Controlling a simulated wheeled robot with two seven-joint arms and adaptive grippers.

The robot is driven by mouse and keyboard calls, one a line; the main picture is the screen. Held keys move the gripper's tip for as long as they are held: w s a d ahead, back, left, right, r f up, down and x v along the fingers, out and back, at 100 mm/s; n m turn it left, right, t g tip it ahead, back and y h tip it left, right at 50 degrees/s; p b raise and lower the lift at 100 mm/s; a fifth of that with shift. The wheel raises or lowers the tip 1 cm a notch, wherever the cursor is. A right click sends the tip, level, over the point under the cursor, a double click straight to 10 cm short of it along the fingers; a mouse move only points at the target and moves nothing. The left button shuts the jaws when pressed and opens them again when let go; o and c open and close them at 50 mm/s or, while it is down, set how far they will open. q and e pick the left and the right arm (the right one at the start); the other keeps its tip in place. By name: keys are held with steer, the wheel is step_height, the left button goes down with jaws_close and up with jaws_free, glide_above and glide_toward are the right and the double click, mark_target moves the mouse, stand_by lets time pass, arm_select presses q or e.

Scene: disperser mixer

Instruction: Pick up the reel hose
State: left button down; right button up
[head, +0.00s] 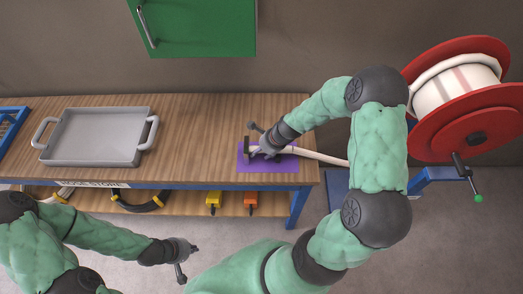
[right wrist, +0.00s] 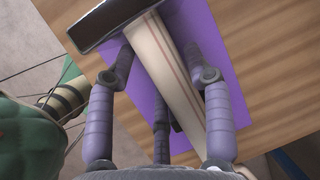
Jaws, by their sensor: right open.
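The reel hose (head: 325,157) is a white hose running left from the red reel (head: 470,140) onto a purple mat (head: 283,165) on the bench. In the right wrist view the hose (right wrist: 183,95) shows thin red stripes and reaches a dark block (right wrist: 103,22) at its far end. My right gripper (head: 256,147) is over the mat at the hose end. In the wrist view its fingers (right wrist: 167,72) are spread on both sides of the hose, not closed on it. My left gripper (head: 192,262) is open and empty, in front of the bench.
A grey tray (head: 95,110) with two handles stands on the left of the bench. A green cabinet (head: 200,25) hangs on the wall above. Yellow and orange items (head: 213,199) sit on the lower shelf. The bench top between tray and mat is clear.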

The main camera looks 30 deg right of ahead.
jaws_close()
steer(key=shift+r, duration=0.15)
